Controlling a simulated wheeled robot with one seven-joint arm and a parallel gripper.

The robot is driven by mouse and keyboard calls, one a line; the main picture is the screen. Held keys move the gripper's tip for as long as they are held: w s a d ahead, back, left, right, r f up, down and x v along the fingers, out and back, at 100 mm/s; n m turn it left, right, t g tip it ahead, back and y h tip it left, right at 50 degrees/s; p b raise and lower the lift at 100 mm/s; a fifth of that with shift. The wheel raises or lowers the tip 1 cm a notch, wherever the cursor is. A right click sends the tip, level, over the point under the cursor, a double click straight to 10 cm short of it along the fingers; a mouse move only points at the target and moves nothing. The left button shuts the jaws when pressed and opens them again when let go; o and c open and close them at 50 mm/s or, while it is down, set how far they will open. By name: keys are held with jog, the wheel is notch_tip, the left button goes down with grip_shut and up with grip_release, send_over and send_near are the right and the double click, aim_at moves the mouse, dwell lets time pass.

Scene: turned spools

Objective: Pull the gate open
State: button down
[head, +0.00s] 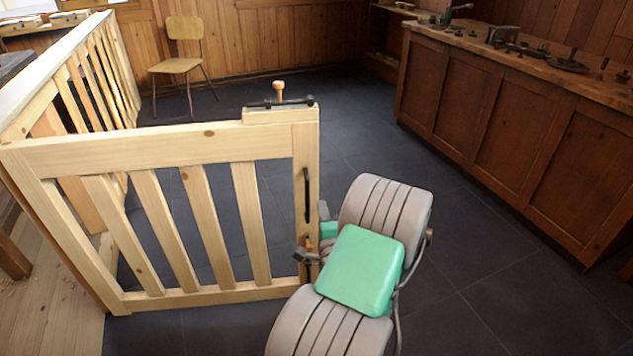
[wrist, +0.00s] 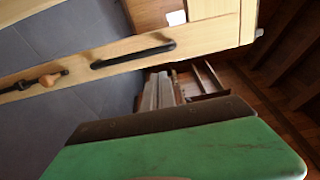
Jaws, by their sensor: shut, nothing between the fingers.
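The gate (head: 170,152) is a pale wooden frame with slanting slats, across the left half of the head view. A black bar handle (head: 307,194) is upright on its right stile; the handle also shows in the wrist view (wrist: 133,55). A block on the gate's top right corner carries a dark metal bar and a wooden knob (head: 279,88). My gripper (head: 308,256) is shut and empty, low by the right stile, below the handle and apart from it. Whether it touches the stile is unclear. In the wrist view my green wrist part covers the bottom.
A slatted fence (head: 95,75) runs back from the gate's left end. A wooden chair (head: 183,55) stands behind. A cabinet with a worktop (head: 500,110) lines the right side. Dark tiled floor (head: 465,235) is clear between cabinet and my arm.

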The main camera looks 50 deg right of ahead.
aim_at(315, 178)
jog(key=p+x, duration=0.3)
jog(key=x, duration=0.8)
jog(key=shift+w+d, duration=0.1)
